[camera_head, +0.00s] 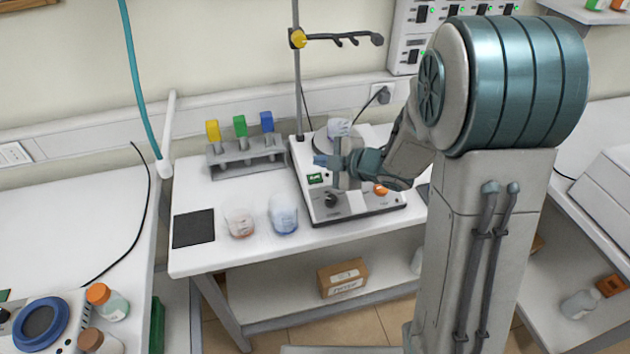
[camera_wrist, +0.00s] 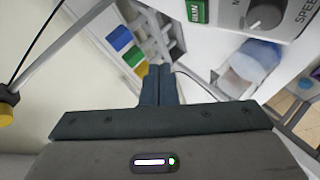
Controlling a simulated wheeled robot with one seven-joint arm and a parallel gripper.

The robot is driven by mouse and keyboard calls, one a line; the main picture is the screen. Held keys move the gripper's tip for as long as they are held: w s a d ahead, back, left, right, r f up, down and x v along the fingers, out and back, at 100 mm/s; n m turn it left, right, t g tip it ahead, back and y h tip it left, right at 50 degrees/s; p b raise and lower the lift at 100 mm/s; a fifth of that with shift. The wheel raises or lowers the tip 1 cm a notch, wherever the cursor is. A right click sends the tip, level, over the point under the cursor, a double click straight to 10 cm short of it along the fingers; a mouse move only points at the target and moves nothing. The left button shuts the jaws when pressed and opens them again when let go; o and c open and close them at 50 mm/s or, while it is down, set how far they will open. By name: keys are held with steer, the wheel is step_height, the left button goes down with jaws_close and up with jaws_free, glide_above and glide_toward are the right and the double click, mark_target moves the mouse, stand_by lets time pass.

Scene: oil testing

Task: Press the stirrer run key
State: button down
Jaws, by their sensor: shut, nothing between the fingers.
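The stirrer (camera_head: 357,203) is a white box with a dark base on the middle bench. Its green run key (camera_head: 315,178) is on the left of its top panel, and it also shows at the top edge of the wrist view, marked RUN (camera_wrist: 195,11). My gripper (camera_head: 318,160) is over the stirrer, pointing left, with its fingers just beyond the key in the head view. In the wrist view my gripper (camera_wrist: 159,70) is shut and empty, its tips below and left of the key and apart from it. Whether the key is pressed cannot be told.
A speed knob (camera_head: 331,200) and an orange control (camera_head: 381,189) are on the stirrer's panel. A stand rod (camera_head: 298,90) rises behind it. A rack (camera_head: 246,160) with coloured pieces stands left. Two beakers (camera_head: 239,220) (camera_head: 284,214) stand in front, near a black pad (camera_head: 193,228).

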mark_target(311, 175)
steer(key=shift+w+a+f+b, duration=0.1)
steer(key=shift+w+f+b, duration=0.25)
steer(key=shift+f+b, duration=0.5)
steer(key=shift+w+a+f+b, duration=0.1)
steer(key=shift+w+f+b, duration=0.35)
steer(key=shift+f, duration=0.65)
steer(key=shift+w+a+f+b, duration=0.1)
steer(key=shift+w+f+b, duration=0.15)
steer(key=shift+f+b, duration=0.6)
steer(key=shift+f, duration=0.2)
steer(key=shift+w+f+b, duration=0.15)
steer(key=shift+f+b, duration=0.15)
steer(key=shift+f, duration=0.05)
steer(key=shift+w+f+b, duration=0.1)
steer(key=shift+f+b, duration=0.3)
steer(key=shift+r, duration=0.1)
stand_by(0.3)
steer(key=shift+s+r+p, duration=0.25)
steer(key=shift+r+p, duration=0.35)
steer(key=shift+r, duration=0.1)
steer(key=r+p, duration=0.1)
steer(key=s+r+p, duration=0.1)
steer(key=r, duration=0.1)
steer(key=r+p, duration=0.1)
steer(key=shift+s+d+r, duration=0.25)
steer(key=shift+s+r, duration=0.1)
steer(key=shift+r, duration=0.05)
